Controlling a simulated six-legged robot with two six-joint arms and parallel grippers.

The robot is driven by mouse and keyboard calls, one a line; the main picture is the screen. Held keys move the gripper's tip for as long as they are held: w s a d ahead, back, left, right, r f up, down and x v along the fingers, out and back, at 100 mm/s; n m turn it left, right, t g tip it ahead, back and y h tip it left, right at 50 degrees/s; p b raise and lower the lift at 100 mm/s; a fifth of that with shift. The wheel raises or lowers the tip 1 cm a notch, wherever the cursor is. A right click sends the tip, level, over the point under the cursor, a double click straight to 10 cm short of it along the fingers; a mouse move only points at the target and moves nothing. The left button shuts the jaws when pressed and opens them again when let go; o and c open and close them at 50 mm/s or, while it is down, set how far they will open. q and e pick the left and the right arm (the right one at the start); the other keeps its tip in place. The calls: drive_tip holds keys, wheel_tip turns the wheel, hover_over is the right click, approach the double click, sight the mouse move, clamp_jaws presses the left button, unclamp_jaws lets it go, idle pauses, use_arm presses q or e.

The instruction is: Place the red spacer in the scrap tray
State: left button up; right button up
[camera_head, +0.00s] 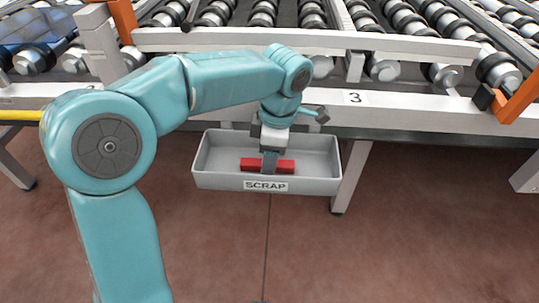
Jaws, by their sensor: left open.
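The red spacer (285,165) is a small red bar inside the grey scrap tray (212,182), which has a SCRAP label on its front. My left gripper (270,165) points down into the tray, with its fingers at the spacer's middle and hiding part of it. The gripper is open. I cannot tell whether the fingers touch the spacer or whether it rests on the tray floor. My right gripper is not in view.
The tray sits at the front of a white conveyor frame (420,112) marked 3, with several rollers behind. Orange brackets (519,93) stick out at the right. A frame leg (350,180) stands right of the tray. The reddish floor (400,240) in front is clear.

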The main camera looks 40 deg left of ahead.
use_arm(q)
wheel_tip(320, 180, up, 12)
drive_tip(key=d+p, duration=0.1)
drive_tip(key=p, duration=0.3)
drive_tip(key=shift+w+d+f, duration=0.15)
drive_tip(key=shift+w, duration=0.15)
